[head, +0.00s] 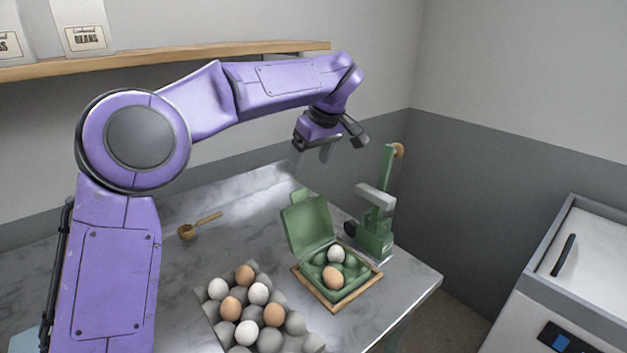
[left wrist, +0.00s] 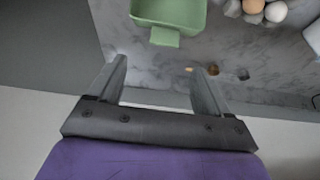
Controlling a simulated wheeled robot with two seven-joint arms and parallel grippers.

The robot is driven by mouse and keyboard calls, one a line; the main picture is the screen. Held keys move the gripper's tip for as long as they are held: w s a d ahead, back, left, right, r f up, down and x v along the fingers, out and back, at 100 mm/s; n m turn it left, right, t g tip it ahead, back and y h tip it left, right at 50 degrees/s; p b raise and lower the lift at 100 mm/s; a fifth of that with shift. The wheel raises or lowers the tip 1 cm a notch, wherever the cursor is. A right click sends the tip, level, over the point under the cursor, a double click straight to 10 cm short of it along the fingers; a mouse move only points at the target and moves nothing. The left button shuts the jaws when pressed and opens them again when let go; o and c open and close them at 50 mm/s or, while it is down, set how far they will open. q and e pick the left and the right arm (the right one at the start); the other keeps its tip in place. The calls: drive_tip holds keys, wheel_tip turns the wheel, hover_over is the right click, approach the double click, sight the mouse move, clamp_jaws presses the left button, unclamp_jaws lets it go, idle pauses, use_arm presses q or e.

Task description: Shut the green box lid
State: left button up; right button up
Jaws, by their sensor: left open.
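The green box (head: 340,262) sits on a wooden tray (head: 347,301) near the right end of the counter. Its lid (head: 306,223) stands open, tilted up and back. One white egg (head: 336,254) and one brown egg (head: 333,277) sit in its cups. My left gripper (head: 343,150) is open and empty, raised above and behind the lid. In the left wrist view the lid (left wrist: 168,12) with its tab (left wrist: 164,37) shows at the top, beyond the open fingers (left wrist: 155,80) and apart from them. My right gripper is not in view.
A green device with a grey arm (head: 376,220) stands just right of the box. A grey egg tray (head: 292,325) with several white and brown eggs lies in front. A wooden scoop (head: 199,226) lies at left. A shelf (head: 170,62) runs along the wall.

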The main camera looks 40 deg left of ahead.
sight(299, 191)
use_arm(q)
drive_tip(key=x, duration=0.9)
drive_tip(key=shift+s+a+f, duration=0.1)
drive_tip(key=shift+s+f, duration=0.15)
drive_tip(key=shift+f, duration=0.1)
drive_tip(key=shift+s, duration=0.15)
drive_tip(key=shift+c, duration=0.4)
clamp_jaws()
